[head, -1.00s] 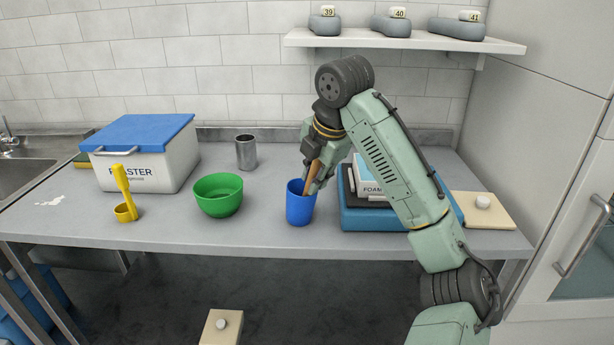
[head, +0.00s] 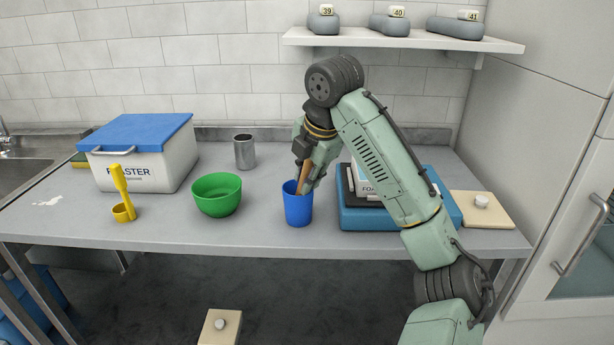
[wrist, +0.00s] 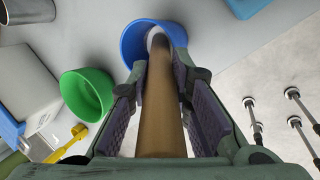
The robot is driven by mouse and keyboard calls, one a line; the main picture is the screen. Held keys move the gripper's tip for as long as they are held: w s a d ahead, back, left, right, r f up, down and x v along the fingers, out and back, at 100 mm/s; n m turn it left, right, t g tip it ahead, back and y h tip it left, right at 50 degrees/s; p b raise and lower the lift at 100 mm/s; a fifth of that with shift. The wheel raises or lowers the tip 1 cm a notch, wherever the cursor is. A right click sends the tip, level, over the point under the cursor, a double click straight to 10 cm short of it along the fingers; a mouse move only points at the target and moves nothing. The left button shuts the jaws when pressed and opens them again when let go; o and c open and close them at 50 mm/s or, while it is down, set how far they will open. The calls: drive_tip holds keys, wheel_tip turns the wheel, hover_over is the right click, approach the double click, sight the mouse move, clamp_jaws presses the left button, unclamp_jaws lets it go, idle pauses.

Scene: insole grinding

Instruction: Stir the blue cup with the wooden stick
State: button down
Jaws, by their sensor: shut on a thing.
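The blue cup (head: 298,209) stands upright near the front edge of the table, and its rim also shows in the wrist view (wrist: 131,47). My gripper (head: 308,181) is just above the cup and shut on the wooden stick (head: 303,174). In the wrist view the stick (wrist: 160,105) runs from between the fingers down into the cup's mouth. Its lower end is inside the cup. Whatever is in the bottom of the cup is hidden.
A green bowl (head: 217,195) stands left of the cup, with a metal cup (head: 245,152) behind it. A yellow scoop (head: 122,205) and a white plaster box (head: 150,168) are farther left. A blue case (head: 362,216) sits close on the right, below my arm.

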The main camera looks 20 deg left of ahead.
drive_tip(key=shift+r, duration=0.1)
drive_tip(key=v, duration=1)
idle(0.5)
drive_tip(key=shift+r, duration=0.1)
idle(0.6)
